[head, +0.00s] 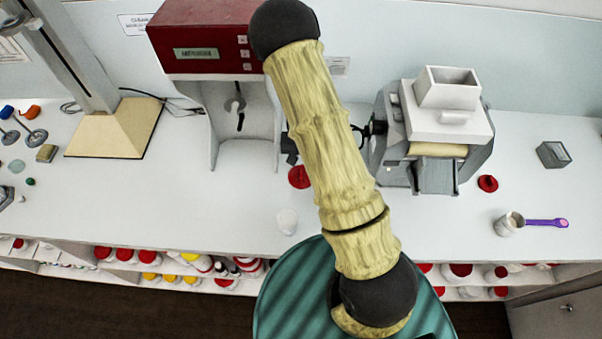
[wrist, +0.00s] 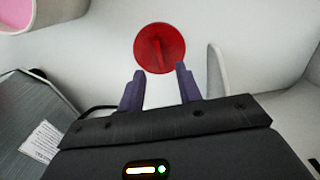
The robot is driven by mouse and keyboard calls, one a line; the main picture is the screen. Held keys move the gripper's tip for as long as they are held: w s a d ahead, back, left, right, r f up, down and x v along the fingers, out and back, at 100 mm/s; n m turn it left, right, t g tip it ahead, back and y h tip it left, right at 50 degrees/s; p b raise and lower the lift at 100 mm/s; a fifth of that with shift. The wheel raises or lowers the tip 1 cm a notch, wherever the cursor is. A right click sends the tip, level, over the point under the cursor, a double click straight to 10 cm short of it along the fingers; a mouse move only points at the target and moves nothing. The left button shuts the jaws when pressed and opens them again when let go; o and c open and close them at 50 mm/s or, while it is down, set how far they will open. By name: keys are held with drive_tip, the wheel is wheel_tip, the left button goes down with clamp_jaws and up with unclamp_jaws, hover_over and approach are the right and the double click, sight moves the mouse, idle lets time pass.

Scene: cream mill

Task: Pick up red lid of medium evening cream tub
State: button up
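A round red lid (wrist: 160,48) with a raised ridge lies on the white counter in the wrist view. My gripper (wrist: 160,70) is open, with its two dark purple fingers apart and nothing between them. The fingertips point toward the lid's near edge, and I cannot tell the height gap. In the head view a red lid (head: 299,177) shows just left of my arm, which hides my fingers. Another red lid (head: 487,183) lies right of the mill. A white tub with pink inside (wrist: 22,12) is cut off at the wrist view's upper left.
A red-topped machine (head: 207,42) stands behind the lid, and a grey-white mill (head: 437,125) stands to the right. A small white tub (head: 287,221) is near the front edge. A cup (head: 508,224) and a purple spoon (head: 545,223) are at the right. Shelves below hold several tubs.

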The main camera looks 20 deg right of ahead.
drive_tip(key=shift+f, duration=0.15)
drive_tip(key=shift+f, duration=0.1)
drive_tip(key=shift+f+p, duration=1.2)
drive_tip(key=shift+f, duration=1.3)
drive_tip(key=shift+s, duration=0.1)
clamp_jaws()
